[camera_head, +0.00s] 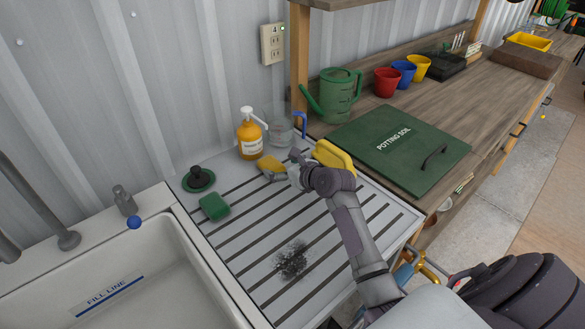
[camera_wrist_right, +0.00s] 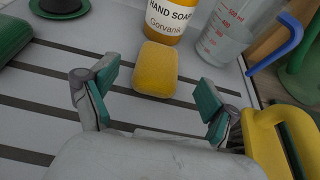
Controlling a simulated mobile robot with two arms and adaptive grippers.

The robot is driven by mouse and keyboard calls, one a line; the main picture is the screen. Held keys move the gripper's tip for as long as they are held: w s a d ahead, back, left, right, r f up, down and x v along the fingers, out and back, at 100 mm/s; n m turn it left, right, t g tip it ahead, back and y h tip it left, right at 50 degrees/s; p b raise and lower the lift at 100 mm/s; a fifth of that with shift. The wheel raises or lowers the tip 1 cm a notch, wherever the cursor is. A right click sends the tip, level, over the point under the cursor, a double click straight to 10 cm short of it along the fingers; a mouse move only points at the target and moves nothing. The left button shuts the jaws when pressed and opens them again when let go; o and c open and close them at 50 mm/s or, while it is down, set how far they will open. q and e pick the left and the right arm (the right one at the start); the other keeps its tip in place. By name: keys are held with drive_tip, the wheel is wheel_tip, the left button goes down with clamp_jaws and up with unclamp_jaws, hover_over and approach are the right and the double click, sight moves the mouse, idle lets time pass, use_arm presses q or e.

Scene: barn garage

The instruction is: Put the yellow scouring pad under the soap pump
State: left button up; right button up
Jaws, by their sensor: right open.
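The yellow scouring pad (camera_head: 269,164) lies on the ribbed drainboard (camera_head: 234,239), just in front of the soap pump (camera_head: 250,141). The pump is an orange bottle with a white head, standing upright beside the wall. In the right wrist view the pad (camera_wrist_right: 155,70) lies in front of the bottle (camera_wrist_right: 167,18), close to its base; I cannot tell if they touch. My right gripper (camera_head: 283,172) is open and empty. In the wrist view its fingers (camera_wrist_right: 158,88) are spread wide, with the pad ahead between them. My left gripper is not in view.
A clear measuring beaker (camera_head: 279,131) stands right of the pump. A yellow-handled brush (camera_head: 333,157) is close to my right gripper. A green sponge (camera_head: 214,206) and a dark green plug (camera_head: 198,180) lie left. The sink (camera_head: 140,270) is at lower left.

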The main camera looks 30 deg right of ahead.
drive_tip(key=v, duration=0.5)
drive_tip(key=shift+s+r, duration=0.1)
drive_tip(key=shift+s, duration=0.25)
